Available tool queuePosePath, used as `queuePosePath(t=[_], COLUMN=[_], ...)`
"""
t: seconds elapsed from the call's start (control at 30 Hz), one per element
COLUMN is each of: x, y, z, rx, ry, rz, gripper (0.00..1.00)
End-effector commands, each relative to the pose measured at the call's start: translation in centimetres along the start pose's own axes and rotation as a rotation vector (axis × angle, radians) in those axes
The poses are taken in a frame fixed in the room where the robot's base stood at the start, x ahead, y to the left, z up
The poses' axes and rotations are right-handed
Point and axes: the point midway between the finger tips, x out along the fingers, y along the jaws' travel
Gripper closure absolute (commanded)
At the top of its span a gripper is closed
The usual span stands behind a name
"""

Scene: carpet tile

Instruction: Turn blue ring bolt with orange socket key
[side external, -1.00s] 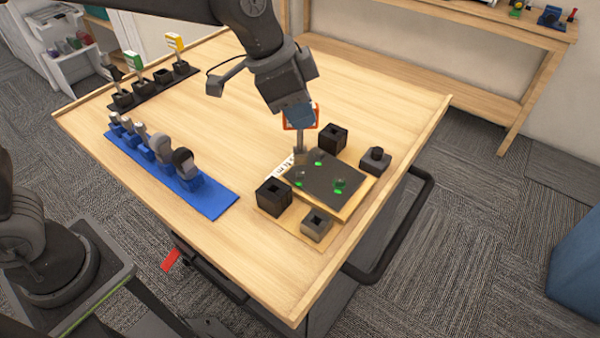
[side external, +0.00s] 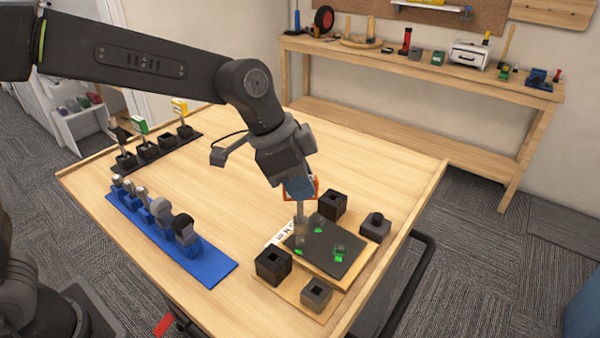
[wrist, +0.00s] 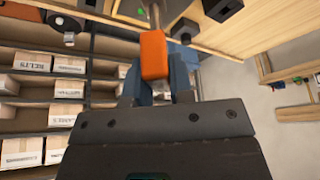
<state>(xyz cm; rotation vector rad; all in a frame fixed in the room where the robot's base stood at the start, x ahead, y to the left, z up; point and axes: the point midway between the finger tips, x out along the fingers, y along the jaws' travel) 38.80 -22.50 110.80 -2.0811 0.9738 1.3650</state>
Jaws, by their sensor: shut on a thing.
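My gripper (side external: 300,188) is shut on the orange handle of the socket key; the orange handle (wrist: 154,55) shows between the blue fingers in the wrist view. The key's grey shaft (side external: 300,212) points down, nearly upright. Its lower end is at the left corner of the dark plate (side external: 325,243), which lies on a wooden board and has several green marks. I cannot make out a blue ring bolt; the key's end may hide it. I cannot tell whether the key's end is seated on anything.
Black blocks with square holes (side external: 273,266) (side external: 332,204), a grey holed block (side external: 316,294) and a knobbed block (side external: 375,227) surround the board. A blue rack of tools (side external: 210,271) and a black rack with coloured tags (side external: 160,152) stand at left. The table's middle is clear.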

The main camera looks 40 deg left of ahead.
Motion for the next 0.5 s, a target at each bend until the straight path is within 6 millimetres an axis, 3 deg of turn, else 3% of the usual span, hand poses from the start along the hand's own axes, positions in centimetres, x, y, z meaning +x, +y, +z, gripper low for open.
queuePosePath(t=[0.5], x=[2.3], y=[0.0], z=[1.0], rx=[0.000], ry=[0.000], rz=[0.000], gripper=[1.00])
